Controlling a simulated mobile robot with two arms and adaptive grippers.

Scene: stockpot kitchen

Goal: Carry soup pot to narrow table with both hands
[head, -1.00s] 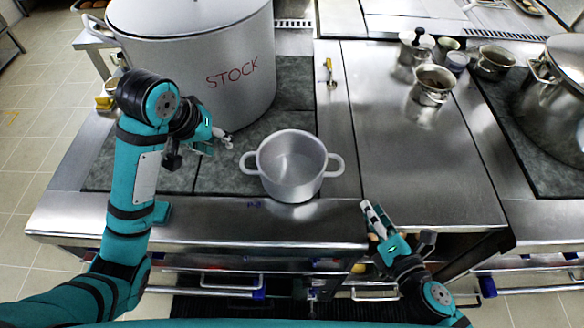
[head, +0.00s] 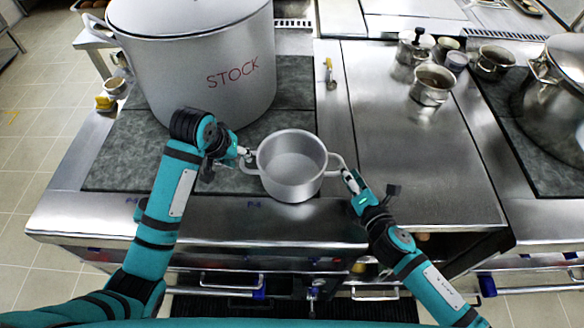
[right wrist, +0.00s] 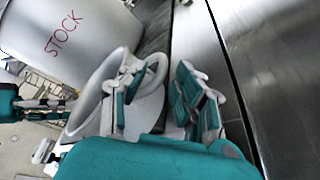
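The soup pot (head: 291,168) is a small grey metal pot with two side handles, upright on the dark cooktop. It also shows in the right wrist view (right wrist: 150,108). My left gripper (head: 244,155) is at its left handle; whether the fingers are apart is too small to tell. My right gripper (head: 347,176) is at the right handle. In the right wrist view its fingers (right wrist: 158,95) are spread, with the handle loop (right wrist: 157,72) showing between them. I cannot make out a narrow table.
A large pot marked STOCK (head: 205,65) stands just behind and left. A bare steel counter (head: 415,170) lies right of the soup pot. Small metal pots (head: 432,86) and a large shiny pot (head: 555,95) stand farther right. The cooktop's steel front edge (head: 200,222) is near me.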

